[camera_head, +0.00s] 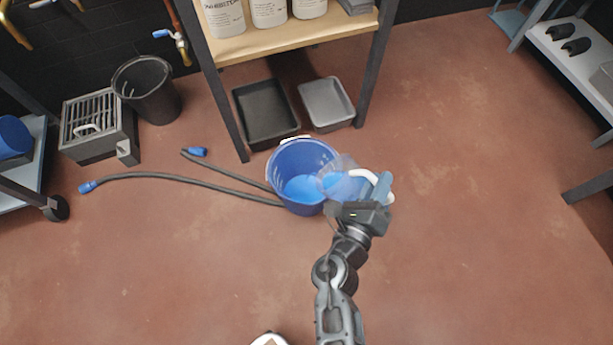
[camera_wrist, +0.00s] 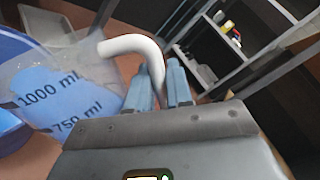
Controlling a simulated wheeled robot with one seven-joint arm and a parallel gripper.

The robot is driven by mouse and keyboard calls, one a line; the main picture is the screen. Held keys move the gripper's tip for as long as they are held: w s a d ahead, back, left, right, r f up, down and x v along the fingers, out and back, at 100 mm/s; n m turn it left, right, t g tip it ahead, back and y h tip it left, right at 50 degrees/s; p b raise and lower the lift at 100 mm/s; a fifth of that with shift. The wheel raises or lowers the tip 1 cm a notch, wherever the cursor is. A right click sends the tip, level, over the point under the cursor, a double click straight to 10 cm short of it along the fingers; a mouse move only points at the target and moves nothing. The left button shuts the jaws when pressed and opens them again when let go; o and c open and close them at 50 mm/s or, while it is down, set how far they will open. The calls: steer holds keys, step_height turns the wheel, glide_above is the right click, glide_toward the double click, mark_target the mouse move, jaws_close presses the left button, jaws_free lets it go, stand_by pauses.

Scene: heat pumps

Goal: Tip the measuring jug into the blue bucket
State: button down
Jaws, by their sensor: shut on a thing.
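The blue bucket (camera_head: 285,160) stands on the floor in the middle of the head view, and its edge shows at the left of the wrist view (camera_wrist: 12,42). A lighter blue patch shows inside it; I cannot tell if it is liquid. The clear measuring jug (camera_head: 342,182) overlaps the bucket's right rim. It looks blue inside and carries ml marks in the wrist view (camera_wrist: 62,88). Its exact tilt is hard to judge. My gripper (camera_head: 381,186) is shut on the jug's white handle (camera_wrist: 130,45), right of the bucket.
Two hoses (camera_head: 150,176) with blue ends lie left of the bucket, reaching to it. A shelf rack (camera_head: 290,40) with bottles stands behind, with black and grey trays (camera_head: 328,103) below. A black bin (camera_head: 147,90) stands back left. The floor at right is clear.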

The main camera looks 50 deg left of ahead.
mark_target(366, 172)
steer(key=shift+s+a+r+n+p, duration=0.1)
steer(key=shift+a+r+n+p, duration=0.3)
steer(key=shift+r+p, duration=0.2)
steer(key=shift+s+a+r+n+p, duration=0.1)
steer(key=shift+a+r+n+p, duration=0.3)
steer(key=shift+p, duration=0.3)
stand_by(0.7)
steer(key=shift+s+a+r+n+p, duration=0.3)
steer(key=shift+a+r+n+p, duration=0.6)
steer(key=shift+p, duration=0.45)
stand_by(2.8)
steer(key=shift+s+a+r+n+p, duration=0.2)
steer(key=shift+a+r+n+p, duration=0.05)
steer(key=shift+a+p, duration=0.15)
steer(key=shift+s+a+r+n+p, duration=0.2)
steer(key=shift+a+n+p, duration=0.1)
steer(key=shift+a, duration=0.1)
stand_by(1.0)
